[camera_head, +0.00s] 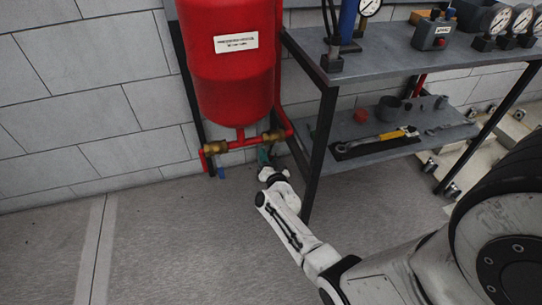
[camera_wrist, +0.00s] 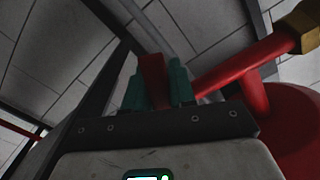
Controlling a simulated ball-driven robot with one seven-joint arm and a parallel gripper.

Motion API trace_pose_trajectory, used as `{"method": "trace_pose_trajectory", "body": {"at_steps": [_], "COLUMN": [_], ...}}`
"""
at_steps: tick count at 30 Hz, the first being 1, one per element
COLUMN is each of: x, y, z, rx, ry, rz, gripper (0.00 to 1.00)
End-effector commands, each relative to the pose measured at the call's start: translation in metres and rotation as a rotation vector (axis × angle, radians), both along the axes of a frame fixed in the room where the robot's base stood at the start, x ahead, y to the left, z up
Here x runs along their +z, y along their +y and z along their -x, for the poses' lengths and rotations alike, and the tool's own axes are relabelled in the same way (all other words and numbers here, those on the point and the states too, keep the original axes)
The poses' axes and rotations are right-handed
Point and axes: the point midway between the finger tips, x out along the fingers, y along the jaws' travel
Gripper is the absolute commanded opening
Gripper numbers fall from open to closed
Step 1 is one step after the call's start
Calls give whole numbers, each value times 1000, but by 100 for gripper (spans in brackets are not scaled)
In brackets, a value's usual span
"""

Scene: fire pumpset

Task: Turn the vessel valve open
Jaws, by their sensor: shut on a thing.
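The red vessel (camera_head: 229,65) stands against the wall in the head view, with a red pipe below it. A brass valve fitting (camera_head: 215,147) is on the pipe's left side and another brass fitting (camera_head: 272,136) is on the right. My gripper (camera_head: 264,155) is low, just under the right fitting. In the wrist view its two green fingers (camera_wrist: 157,88) are shut on a red piece (camera_wrist: 153,78), which looks like a valve handle. The handle's join to the valve is hidden. A brass fitting (camera_wrist: 302,25) shows at the upper right there.
A grey two-level bench (camera_head: 400,65) stands right of the vessel, its dark front leg (camera_head: 320,150) close to my arm. The floor (camera_head: 150,240) at left is clear.

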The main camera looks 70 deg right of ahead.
Motion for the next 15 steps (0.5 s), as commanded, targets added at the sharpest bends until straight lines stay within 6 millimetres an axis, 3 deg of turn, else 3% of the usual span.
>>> {"method": "trace_pose_trajectory", "body": {"at_steps": [15], "x": [11], "y": [9], "z": [-10], "rx": [-1], "ry": [-204], "rz": [-174], "gripper": [0]}}
